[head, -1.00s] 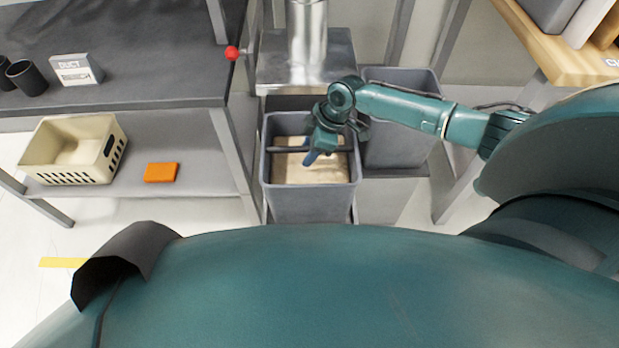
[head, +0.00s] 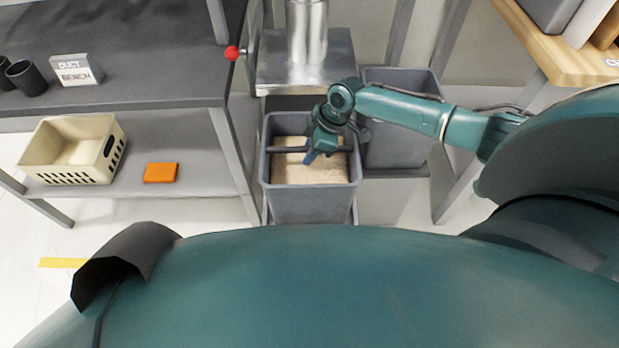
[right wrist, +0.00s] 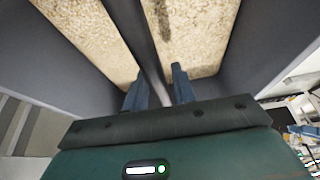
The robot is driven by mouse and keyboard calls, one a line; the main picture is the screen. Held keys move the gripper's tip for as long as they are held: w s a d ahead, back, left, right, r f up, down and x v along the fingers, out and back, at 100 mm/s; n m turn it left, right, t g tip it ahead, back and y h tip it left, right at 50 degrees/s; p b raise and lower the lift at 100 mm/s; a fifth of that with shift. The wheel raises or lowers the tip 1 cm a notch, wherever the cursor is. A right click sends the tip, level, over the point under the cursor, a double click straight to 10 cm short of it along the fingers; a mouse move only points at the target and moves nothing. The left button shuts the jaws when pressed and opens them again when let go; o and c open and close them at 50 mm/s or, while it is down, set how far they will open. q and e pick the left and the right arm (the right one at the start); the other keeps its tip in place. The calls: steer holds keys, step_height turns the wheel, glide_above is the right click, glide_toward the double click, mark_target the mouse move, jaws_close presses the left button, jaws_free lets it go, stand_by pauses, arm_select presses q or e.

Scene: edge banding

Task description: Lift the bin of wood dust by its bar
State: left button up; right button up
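The grey bin (head: 312,203) of wood dust stands below a metal duct. Pale wood dust (head: 300,175) fills much of it. A dark bar (head: 283,150) crosses its top; the bar also runs away from my fingers in the right wrist view (right wrist: 135,35). My right gripper (head: 311,158) reaches down at the middle of the bar. In the right wrist view its two blue fingers (right wrist: 160,85) stand apart with the bar between them, and a gap seems to show beside the bar. Whether a finger touches it is unclear. My left gripper is out of view.
A second grey bin (head: 405,85) stands just behind to the right. The metal duct hood (head: 305,70) hangs close behind the bar. A dark bench (head: 150,60) with a red knob (head: 232,53) is at left, with a cream basket (head: 72,150) and orange block (head: 161,172) on its lower shelf.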

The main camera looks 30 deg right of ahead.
jaws_close()
stand_by(1.0)
steer(key=shift+w+r, duration=0.15)
steer(key=shift+r, duration=0.1)
